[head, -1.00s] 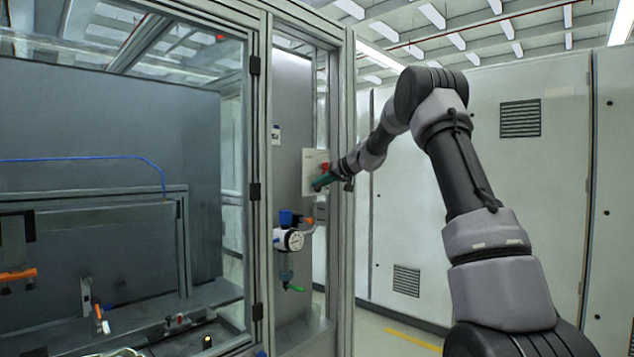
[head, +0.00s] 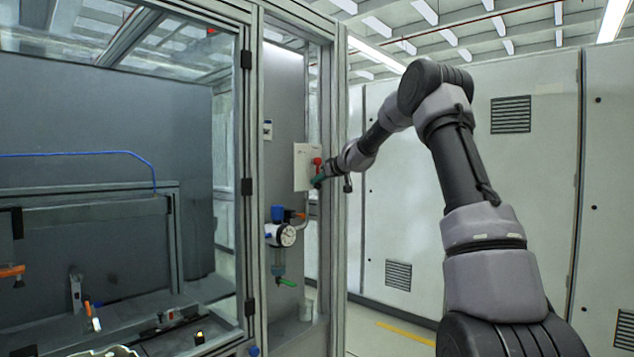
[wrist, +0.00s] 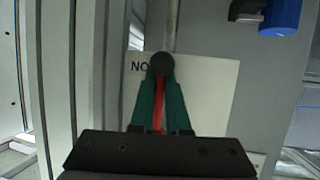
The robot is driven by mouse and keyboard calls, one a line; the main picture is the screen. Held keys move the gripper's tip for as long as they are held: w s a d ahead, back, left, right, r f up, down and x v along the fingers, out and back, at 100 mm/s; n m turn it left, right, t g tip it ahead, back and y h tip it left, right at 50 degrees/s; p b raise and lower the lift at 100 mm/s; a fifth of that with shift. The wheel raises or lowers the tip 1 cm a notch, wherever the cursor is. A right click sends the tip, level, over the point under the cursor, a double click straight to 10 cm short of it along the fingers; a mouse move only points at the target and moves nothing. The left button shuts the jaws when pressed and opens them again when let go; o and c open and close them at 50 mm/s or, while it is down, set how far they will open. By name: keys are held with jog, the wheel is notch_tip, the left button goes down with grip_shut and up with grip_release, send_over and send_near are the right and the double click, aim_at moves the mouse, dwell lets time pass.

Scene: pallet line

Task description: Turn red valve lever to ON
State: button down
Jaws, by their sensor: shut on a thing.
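The red valve lever (wrist: 159,112) shows as a narrow strip between the green fingers of my gripper (wrist: 158,95) in the wrist view. My gripper is shut on it, and the fingers hide its sides. A dark round knob (wrist: 162,65) sits at the fingertips. Behind is a pale label plate (wrist: 208,85) with the letters "NO" as seen here; the fingers hide part of it. In the head view, the red valve part (head: 317,163) shows just above my green fingers (head: 318,181), beside the plate (head: 302,167).
A white round gauge (head: 286,235) with a blue knob (head: 278,213) and green handle (head: 287,282) hangs below the plate. The cabinet's metal frame post (head: 338,200) stands close by my wrist. A glass door (head: 120,130) is at left.

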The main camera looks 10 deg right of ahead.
jog(key=shift+d, duration=0.1)
jog(key=c, duration=0.9)
grip_release()
jog(key=v, duration=1)
jog(key=shift+s+d+r, duration=0.15)
jog(key=shift+s+r, duration=0.05)
jog(key=shift+s, duration=0.05)
